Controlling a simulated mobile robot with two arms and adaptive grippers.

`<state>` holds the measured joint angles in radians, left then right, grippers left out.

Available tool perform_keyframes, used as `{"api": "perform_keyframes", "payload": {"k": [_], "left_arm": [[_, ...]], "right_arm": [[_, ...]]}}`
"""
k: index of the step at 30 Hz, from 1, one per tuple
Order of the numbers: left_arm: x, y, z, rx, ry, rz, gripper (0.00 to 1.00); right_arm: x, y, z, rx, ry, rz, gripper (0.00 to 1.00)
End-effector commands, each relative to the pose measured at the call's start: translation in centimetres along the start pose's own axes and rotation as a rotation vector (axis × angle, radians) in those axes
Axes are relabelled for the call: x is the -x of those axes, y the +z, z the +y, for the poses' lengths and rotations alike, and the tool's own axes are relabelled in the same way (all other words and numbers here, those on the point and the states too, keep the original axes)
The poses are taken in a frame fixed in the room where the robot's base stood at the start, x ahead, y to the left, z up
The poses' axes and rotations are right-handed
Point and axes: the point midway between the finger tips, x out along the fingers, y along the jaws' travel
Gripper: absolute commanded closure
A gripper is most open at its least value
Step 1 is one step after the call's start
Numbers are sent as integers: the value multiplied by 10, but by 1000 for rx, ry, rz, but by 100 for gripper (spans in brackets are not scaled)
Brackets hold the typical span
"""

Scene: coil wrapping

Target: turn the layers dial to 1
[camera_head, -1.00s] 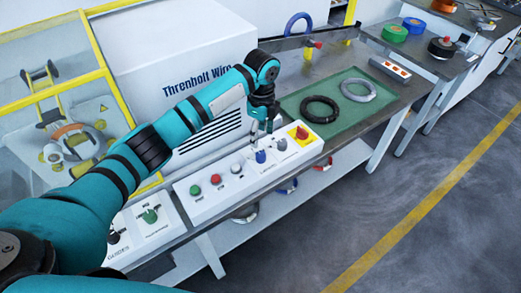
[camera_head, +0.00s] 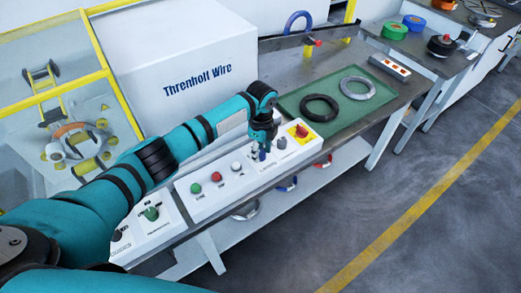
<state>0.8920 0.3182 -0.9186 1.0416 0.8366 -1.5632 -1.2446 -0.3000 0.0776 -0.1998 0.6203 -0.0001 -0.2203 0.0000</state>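The white control panel (camera_head: 213,208) stands along the bench's front edge, with several knobs and buttons on it. A blue knob (camera_head: 261,155) sits on it to the right of a white-grey knob (camera_head: 237,167); the printing is too small to read, so I cannot tell for sure which is the layers dial. My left gripper (camera_head: 259,151) points down at the blue knob, with its fingertips at the knob and partly hiding it. I cannot tell whether the fingers are closed on it. My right gripper is not in view.
A grey knob (camera_head: 281,142) and a red button on yellow (camera_head: 301,131) are close on the right. Green (camera_head: 196,188) and red (camera_head: 216,177) buttons are on the left. A green mat (camera_head: 337,118) carries a black ring (camera_head: 320,97) and a grey ring (camera_head: 371,88).

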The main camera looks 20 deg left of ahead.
Motion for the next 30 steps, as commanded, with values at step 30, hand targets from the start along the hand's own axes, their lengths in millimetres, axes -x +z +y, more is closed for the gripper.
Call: {"api": "perform_keyframes", "payload": {"k": [30], "left_arm": [[4, -1, 0, 346, 2, 11, 100]], "right_arm": [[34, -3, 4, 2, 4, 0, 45]]}}
